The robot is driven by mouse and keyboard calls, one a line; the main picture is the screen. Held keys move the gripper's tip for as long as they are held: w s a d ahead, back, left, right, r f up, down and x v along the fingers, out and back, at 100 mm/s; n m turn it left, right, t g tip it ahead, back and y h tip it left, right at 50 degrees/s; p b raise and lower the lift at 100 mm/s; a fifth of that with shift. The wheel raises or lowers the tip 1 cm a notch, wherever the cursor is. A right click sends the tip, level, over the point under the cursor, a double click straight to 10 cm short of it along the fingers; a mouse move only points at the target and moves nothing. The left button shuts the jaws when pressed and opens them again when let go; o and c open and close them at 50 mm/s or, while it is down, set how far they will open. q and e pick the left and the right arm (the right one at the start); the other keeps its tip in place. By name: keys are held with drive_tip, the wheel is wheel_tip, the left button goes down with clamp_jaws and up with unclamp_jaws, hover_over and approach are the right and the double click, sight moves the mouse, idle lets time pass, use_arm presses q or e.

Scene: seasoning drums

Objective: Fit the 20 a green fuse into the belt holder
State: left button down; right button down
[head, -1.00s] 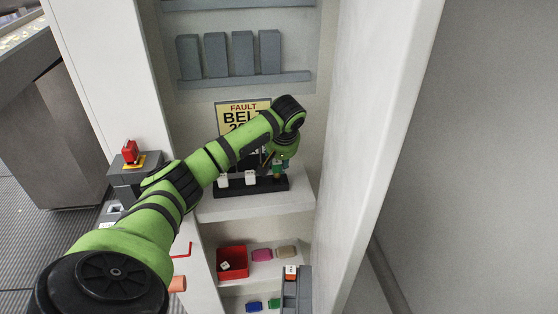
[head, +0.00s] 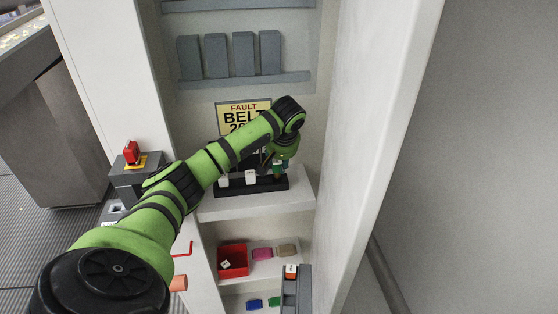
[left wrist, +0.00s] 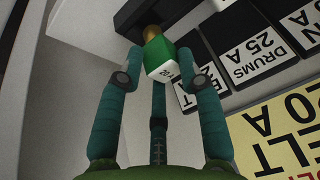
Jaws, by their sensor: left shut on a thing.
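My left gripper (head: 279,164) is shut on the green fuse (head: 278,171) above the right end of a black holder block (head: 250,188) on the cabinet shelf. In the left wrist view, the left gripper (left wrist: 160,82) has a fingertip on each side of the green fuse (left wrist: 160,58). Its white cap reads 20 A. Its brass end points at the black holder (left wrist: 143,12); I cannot tell whether it is inside a socket. Two white-capped fuses (head: 250,177) stand in the block to the left. The right gripper is not in view.
A yellow BELT sign (head: 240,116) is behind my arm. Below are a red bin (head: 232,261) with a white-capped piece in it, several coloured pieces (head: 262,253) and a grey stand (head: 297,290). A cabinet wall (head: 375,130) rises close on the right. A red switch (head: 131,152) is at left.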

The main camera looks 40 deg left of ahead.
sight(279, 167)
use_arm(q)
drive_tip(key=shift+f, duration=1.7)
drive_tip(key=c, duration=0.7)
unclamp_jaws()
drive_tip(key=shift+c, duration=0.2)
drive_tip(key=shift+r, duration=0.1)
drive_tip(key=v, duration=1.2)
drive_tip(key=shift+s, duration=0.1)
